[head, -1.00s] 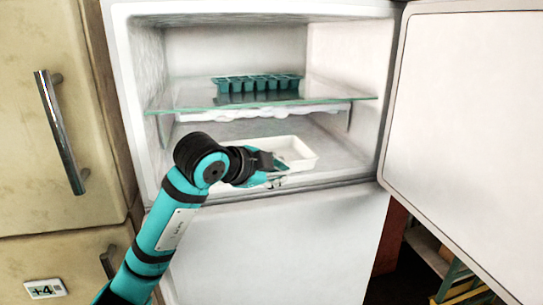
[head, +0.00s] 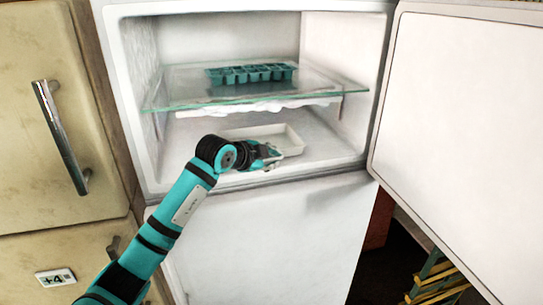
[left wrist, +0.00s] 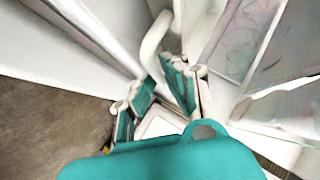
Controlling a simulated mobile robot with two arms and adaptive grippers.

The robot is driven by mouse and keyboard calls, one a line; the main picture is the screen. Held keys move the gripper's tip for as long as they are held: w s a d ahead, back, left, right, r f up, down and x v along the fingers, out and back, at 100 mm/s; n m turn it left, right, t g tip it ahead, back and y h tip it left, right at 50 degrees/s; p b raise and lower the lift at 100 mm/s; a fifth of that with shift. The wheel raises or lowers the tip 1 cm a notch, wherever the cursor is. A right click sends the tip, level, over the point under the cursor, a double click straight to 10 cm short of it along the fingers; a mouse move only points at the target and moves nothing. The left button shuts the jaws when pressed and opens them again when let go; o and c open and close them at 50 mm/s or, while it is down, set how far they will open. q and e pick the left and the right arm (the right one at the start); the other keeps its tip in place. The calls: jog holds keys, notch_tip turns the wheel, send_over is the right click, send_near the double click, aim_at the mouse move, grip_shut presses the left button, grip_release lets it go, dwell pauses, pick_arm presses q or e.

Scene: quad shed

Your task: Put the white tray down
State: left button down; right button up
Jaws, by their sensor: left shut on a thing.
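The white tray (head: 293,138) is a shallow rectangular tray inside the open freezer compartment, below the glass shelf. It is low over the compartment floor, towards the front; I cannot tell whether it touches the floor. My left gripper (head: 273,157) is shut on the tray's near wall, and the wrist hides part of that side. In the left wrist view, the teal finger pads (left wrist: 160,93) are close together, with a pale curved edge between them that looks like the tray's rim (left wrist: 153,45). My right gripper is not in view.
A glass shelf (head: 322,92) spans the compartment above the tray and holds a teal ice cube tray (head: 250,75). The freezer door (head: 470,130) stands open at the right. A beige cabinet (head: 75,55) stands at the left. Bare floor shows around the white tray.

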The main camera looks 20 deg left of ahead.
pick_arm(q)
jog(key=c, duration=1.4)
grip_release()
jog(key=shift+s+a+r+b, duration=0.15)
jog(key=shift+s+r+b, duration=0.05)
jog(key=shift+s+b, duration=0.2)
jog(key=b+v, duration=0.3)
jog(key=v, duration=0.8)
